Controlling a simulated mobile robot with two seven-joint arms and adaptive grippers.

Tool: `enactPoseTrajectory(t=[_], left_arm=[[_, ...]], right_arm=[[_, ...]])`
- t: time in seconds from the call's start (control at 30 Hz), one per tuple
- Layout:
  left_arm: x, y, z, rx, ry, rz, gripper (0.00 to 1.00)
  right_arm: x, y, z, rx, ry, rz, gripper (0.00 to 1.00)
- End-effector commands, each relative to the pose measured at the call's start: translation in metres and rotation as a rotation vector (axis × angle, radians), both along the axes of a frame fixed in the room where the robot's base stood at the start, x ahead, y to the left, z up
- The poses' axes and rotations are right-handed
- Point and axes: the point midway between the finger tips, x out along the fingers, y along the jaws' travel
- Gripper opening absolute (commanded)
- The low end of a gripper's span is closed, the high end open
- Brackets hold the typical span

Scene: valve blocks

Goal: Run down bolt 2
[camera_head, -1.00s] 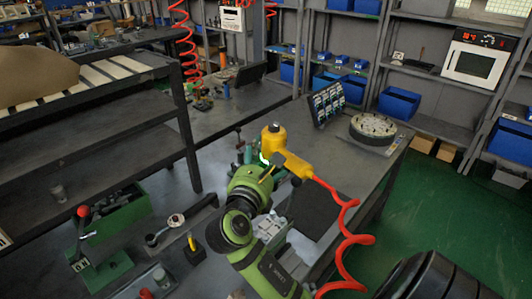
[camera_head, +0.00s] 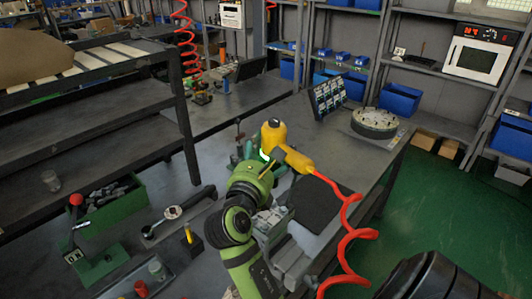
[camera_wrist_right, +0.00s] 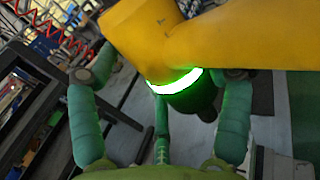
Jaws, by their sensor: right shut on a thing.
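My right gripper (camera_head: 264,160) is shut on a yellow power tool (camera_head: 297,160) with a red coiled hose. In the right wrist view the yellow tool (camera_wrist_right: 190,40) fills the top, with a lit green-white ring (camera_wrist_right: 176,82) and a dark end below it. The green fingers of the right gripper (camera_wrist_right: 160,105) stand on both sides of it. A grey metal block (camera_head: 272,222) sits partly behind my right arm; I cannot tell if it is a valve block. Bolt 2 and the tool's tip cannot be made out. My left gripper is not in view.
A dark square mat (camera_head: 318,203) lies right of the tool. A round grey fixture (camera_head: 374,122) and a tilted panel (camera_head: 328,97) stand further back. A green box of parts (camera_head: 112,207), a wrench-like tool (camera_head: 177,212) and a red-knobbed lever (camera_head: 76,200) are at left.

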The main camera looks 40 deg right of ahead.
Motion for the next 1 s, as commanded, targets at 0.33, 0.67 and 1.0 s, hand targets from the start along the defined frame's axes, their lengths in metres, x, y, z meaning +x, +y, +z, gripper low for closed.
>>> enactPoseTrajectory(t=[0.33,0.67,1.0], left_arm=[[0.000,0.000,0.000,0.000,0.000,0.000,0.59],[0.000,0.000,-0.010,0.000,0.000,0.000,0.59],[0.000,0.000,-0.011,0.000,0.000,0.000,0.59]], right_arm=[[0.000,0.000,-0.016,-0.010,-0.002,0.001,0.26],[0.000,0.000,-0.039,-0.010,-0.005,0.001,0.26],[0.000,0.000,-0.044,-0.010,-0.007,0.001,0.26]])
